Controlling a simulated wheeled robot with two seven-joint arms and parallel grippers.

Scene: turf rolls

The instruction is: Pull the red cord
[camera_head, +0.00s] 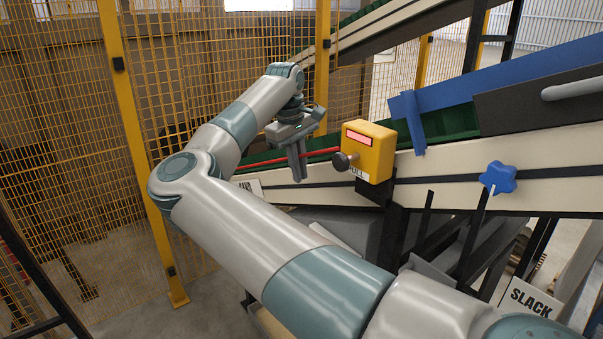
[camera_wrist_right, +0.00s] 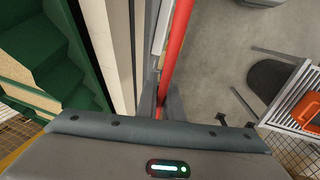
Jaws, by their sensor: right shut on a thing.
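The red cord (camera_head: 276,161) runs along the side of the conveyor to a yellow switch box (camera_head: 368,152) with a black knob and a pinkish-red window. My right gripper (camera_head: 298,177) is at the cord, left of the yellow box, with its fingers pointing down. In the right wrist view the red cord (camera_wrist_right: 176,52) runs down between the fingertips (camera_wrist_right: 160,100), which are shut on it. The fingers hide a short piece of the cord. My left gripper is not in view.
The inclined conveyor (camera_head: 450,178) with a green belt lies behind the cord. A blue star knob (camera_head: 498,178) and a SLACK sign (camera_head: 531,298) are at the right. A yellow mesh fence (camera_head: 70,110) stands at the left and back.

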